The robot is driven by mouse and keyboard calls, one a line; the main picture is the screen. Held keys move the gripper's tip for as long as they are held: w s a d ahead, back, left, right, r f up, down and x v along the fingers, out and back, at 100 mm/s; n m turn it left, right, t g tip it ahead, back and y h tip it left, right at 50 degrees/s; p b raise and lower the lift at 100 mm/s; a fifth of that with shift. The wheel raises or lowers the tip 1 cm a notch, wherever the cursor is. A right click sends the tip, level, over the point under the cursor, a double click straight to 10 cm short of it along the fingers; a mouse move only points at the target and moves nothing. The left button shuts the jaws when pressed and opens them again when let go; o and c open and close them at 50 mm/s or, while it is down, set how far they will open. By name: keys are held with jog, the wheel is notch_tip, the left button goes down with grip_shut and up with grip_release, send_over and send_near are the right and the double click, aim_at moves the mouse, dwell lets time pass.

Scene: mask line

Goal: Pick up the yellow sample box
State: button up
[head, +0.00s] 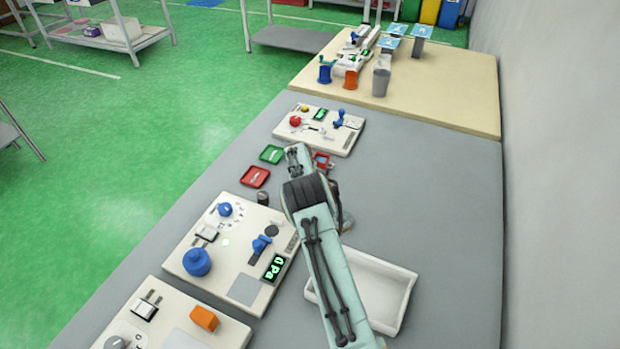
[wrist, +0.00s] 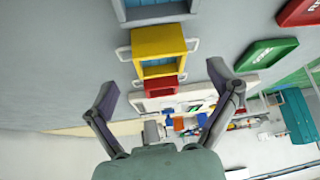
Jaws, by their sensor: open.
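The yellow sample box (wrist: 158,40) is in the upper middle of the wrist view, with pale handles at its two sides. My gripper (wrist: 160,76) is open and empty in the wrist view, with one finger to each side and the box ahead, between and beyond the fingertips. No contact with the box shows. In the head view my arm covers the area, and I cannot make out the yellow box or my fingertips there.
A red box (wrist: 161,86) and a blue box (wrist: 158,11) stand close on either side of the yellow one. A green tray (head: 271,154) and a red tray (head: 255,176) lie left of my arm. A white tray (head: 401,307) and instrument panels (head: 207,264) are on the grey table.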

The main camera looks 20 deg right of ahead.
jog(key=shift+x, duration=1.35)
jog(key=c, duration=1.3)
